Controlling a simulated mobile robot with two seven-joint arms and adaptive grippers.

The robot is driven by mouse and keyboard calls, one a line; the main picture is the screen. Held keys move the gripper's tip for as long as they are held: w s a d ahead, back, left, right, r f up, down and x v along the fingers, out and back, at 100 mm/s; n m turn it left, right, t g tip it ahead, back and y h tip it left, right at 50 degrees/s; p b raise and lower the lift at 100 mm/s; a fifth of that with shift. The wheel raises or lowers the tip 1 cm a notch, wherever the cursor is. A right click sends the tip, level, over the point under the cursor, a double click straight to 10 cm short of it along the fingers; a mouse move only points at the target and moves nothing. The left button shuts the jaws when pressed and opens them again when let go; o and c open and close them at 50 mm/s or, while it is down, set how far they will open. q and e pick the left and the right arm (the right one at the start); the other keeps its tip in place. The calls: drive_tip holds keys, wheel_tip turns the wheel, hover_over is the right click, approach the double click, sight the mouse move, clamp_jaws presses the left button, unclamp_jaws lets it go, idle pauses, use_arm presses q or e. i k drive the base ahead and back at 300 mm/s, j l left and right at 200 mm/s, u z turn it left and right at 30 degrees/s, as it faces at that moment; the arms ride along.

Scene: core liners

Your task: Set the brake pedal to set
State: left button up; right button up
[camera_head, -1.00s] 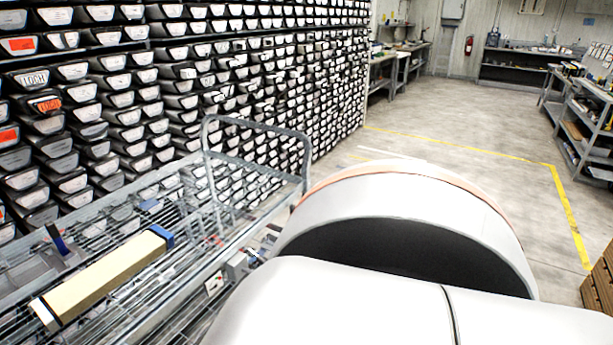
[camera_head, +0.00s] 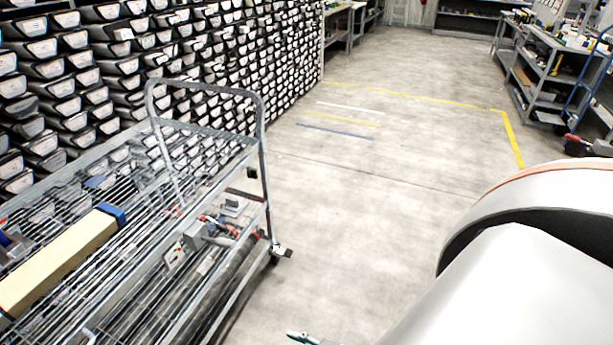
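A grey wire-shelf cart (camera_head: 262,150) with a tubular push handle stands at the left. At the foot of its near right post is a caster, with a small light-grey pedal-like piece (camera_head: 282,251) sticking out to the right just above the floor. This looks like the brake pedal; it is too small to tell its position. One of my arms (camera_head: 500,285), large and white-grey, fills the lower right.
A long cream box with a blue end (camera_head: 60,262) lies on the cart's top shelf. Core-liner racks (camera_head: 200,50) line the left wall. The floor (camera_head: 360,200) right of the cart is clear. A small dark-green object (camera_head: 300,337) shows at the bottom edge.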

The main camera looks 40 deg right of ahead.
sight(287, 253)
drive_tip(key=z, duration=1.1)
drive_tip(key=u, duration=0.7)
drive_tip(key=i+l+u, duration=0.1)
drive_tip(key=l+u, duration=1.05)
drive_tip(key=l, duration=0.75)
drive_tip(key=k+l, duration=0.1)
drive_tip(key=l, duration=0.85)
drive_tip(key=i, duration=0.55)
